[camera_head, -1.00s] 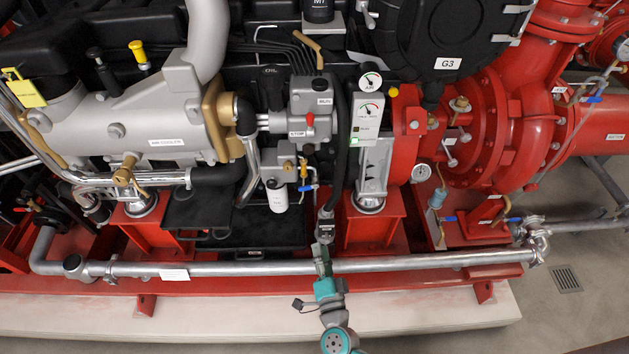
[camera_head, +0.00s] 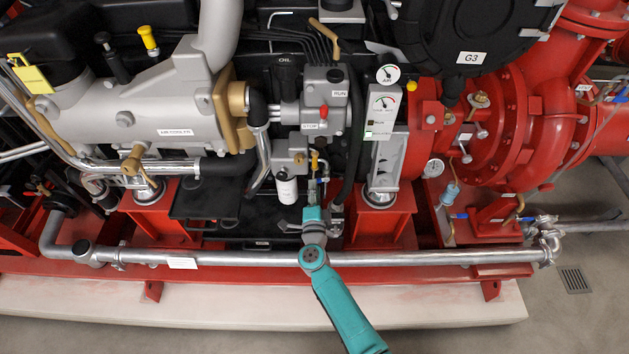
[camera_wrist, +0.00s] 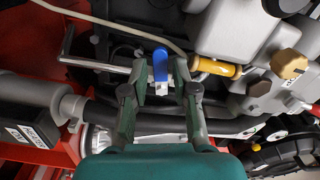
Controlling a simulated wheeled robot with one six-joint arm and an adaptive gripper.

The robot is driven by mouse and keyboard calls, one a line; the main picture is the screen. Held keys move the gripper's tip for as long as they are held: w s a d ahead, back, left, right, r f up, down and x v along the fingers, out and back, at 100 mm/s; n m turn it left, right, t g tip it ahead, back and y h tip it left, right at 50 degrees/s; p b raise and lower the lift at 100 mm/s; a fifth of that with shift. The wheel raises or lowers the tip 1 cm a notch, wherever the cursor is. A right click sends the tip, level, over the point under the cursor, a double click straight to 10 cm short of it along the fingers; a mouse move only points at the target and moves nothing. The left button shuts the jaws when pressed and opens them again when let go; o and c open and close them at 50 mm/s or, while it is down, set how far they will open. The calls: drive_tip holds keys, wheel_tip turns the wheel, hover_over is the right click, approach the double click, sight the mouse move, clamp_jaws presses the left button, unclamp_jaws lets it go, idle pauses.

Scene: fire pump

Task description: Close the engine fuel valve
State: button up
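The fuel valve has a blue lever handle (camera_wrist: 160,65) with a metal body below it, seen in the middle of the wrist view. My gripper (camera_wrist: 161,78) is open, with one dark finger on each side of the blue handle and gaps visible between. Whether a finger touches it I cannot tell. In the head view my gripper (camera_head: 318,187) reaches up in front of the engine, beside the white filter; it mostly hides the valve there.
A yellow-brown fitting (camera_wrist: 217,67) lies close right of the fingers. The white filter (camera_head: 287,190) hangs just left of my gripper. A black hose (camera_head: 354,140) runs down on the right. A long grey pipe (camera_head: 420,258) crosses below, behind my arm.

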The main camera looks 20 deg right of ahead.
drive_tip(key=shift+x, duration=1.75)
clamp_jaws()
drive_tip(key=shift+r+m, duration=0.25)
drive_tip(key=shift+m, duration=0.55)
drive_tip(key=shift+r+m, duration=0.25)
drive_tip(key=shift+m, duration=0.55)
unclamp_jaws()
drive_tip(key=shift+a, duration=0.1)
drive_tip(key=v, duration=1.2)
drive_tip(key=shift+s, duration=0.1)
